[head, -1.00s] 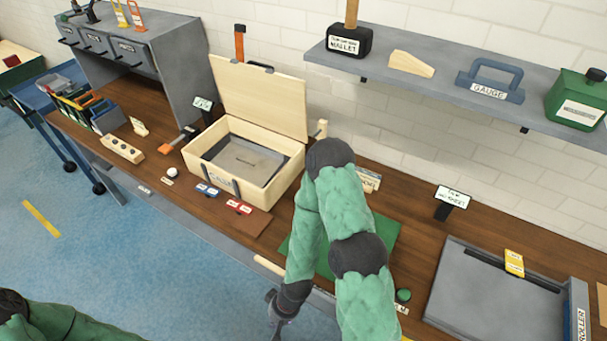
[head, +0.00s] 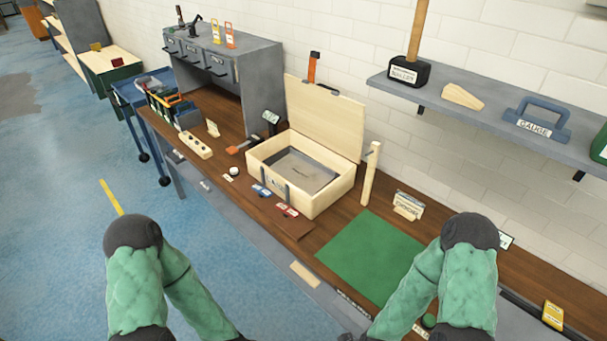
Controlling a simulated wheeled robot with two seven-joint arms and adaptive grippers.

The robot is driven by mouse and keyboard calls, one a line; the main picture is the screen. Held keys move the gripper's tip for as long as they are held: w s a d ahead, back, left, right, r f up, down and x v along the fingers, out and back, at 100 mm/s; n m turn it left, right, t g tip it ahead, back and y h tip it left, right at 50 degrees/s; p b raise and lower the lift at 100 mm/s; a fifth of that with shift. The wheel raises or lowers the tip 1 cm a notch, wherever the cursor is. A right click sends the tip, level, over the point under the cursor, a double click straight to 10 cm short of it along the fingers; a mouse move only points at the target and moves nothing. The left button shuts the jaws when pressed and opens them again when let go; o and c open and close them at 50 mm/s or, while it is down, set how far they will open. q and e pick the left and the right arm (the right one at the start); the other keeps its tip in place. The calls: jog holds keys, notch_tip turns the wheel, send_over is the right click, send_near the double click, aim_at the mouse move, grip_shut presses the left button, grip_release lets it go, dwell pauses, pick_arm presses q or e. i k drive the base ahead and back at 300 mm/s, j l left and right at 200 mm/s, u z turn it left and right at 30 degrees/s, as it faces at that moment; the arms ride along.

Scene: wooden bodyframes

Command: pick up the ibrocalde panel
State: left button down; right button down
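I cannot read the name ibrocalde on anything in view, so I cannot tell which piece is that panel. A flat grey panel (head: 306,171) with a small dark mark lies inside the open wooden case (head: 318,200). A small pale wooden piece (head: 305,273) lies at the bench's front edge. My left and right arms reach in from the bottom, and their forearms run down toward the lower middle. Both grippers are cut off by the bottom edge of the picture.
A green mat (head: 368,255) lies clear on the bench, right of the case. An upright wooden stick (head: 371,175) and a labelled wooden block (head: 407,206) stand behind it. A grey shelf (head: 490,112) holds a mallet (head: 409,73) and a blue gauge (head: 538,122).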

aim_at(309, 175)
jog(key=i+j, duration=0.15)
jog(key=j, duration=0.25)
jog(key=i+j+z, duration=0.15)
jog(key=j, duration=0.25)
jog(key=i+j, duration=0.15)
jog(key=j, duration=0.3)
jog(key=z, duration=0.05)
